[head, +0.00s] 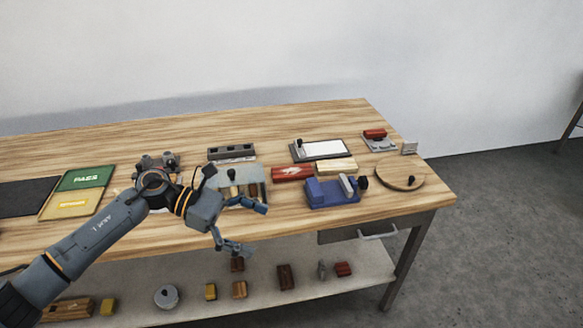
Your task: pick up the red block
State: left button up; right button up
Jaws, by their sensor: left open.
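A red block (292,172) with pale marks on its face lies on the wooden table, between a light wood block and a grey tray. A smaller red piece (375,133) sits on a grey stand at the far right of the table. Another dark red piece (343,268) lies on the lower shelf. I cannot tell which of these the task names. My left gripper (250,229) is open and empty at the table's front edge, left of and nearer than the marked red block. My right gripper is not in view.
A blue fixture (331,192) stands just in front of the marked red block, with a light wood block (336,164) behind it. A round wooden board (400,174) is at the right. The table's back strip is clear.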

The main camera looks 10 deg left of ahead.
aim_at(298, 172)
jog(key=i+j, duration=0.15)
jog(key=i, duration=0.3)
jog(key=i+j, duration=0.2)
jog(key=i, duration=0.25)
jog(key=i+j, duration=0.15)
jog(key=i, duration=0.3)
